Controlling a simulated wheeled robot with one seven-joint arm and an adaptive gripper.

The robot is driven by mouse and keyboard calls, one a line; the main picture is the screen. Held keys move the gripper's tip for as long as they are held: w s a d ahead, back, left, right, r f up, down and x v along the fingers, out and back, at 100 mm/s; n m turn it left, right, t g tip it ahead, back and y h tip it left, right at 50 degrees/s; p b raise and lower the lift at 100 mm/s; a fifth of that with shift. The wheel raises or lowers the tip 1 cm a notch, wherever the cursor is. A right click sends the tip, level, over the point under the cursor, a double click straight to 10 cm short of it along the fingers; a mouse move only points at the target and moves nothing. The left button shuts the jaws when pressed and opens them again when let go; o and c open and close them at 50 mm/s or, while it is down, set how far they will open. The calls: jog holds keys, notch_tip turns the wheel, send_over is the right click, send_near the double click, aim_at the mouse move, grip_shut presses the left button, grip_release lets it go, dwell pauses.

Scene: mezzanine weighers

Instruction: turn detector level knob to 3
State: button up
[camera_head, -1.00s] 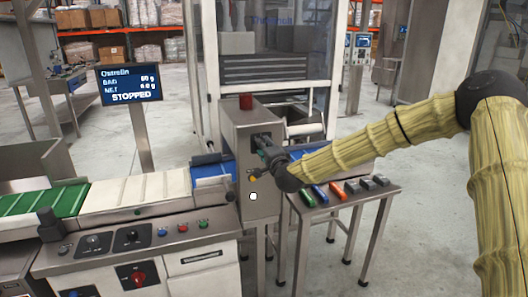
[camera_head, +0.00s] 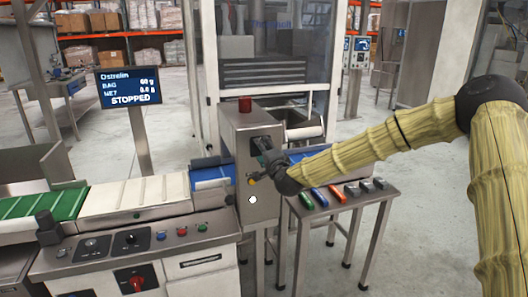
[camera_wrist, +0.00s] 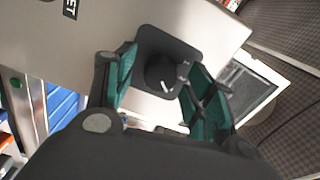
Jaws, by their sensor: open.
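The black detector knob (camera_wrist: 160,72) sits on a black square plate (camera_wrist: 187,52) on a grey metal face in the wrist view. A short white mark shows on its lower right side. My gripper (camera_wrist: 161,68) is open, with one teal finger left of the knob and the other right of it. Contact cannot be told. In the head view, my gripper (camera_head: 264,154) is at the upper front of the grey detector housing (camera_head: 235,150), which has a red beacon on top. The knob's dial numbers cannot be read.
A yellow button (camera_head: 251,182) is just below my gripper. A conveyor with a white belt (camera_head: 135,193) and a control panel (camera_head: 130,238) lie to the left. A small table (camera_head: 345,199) with several coloured blocks stands to the right. A display (camera_head: 130,87) reads STOPPED.

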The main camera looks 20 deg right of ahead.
jog(key=s, duration=1.2)
jog(key=shift+d, duration=0.3)
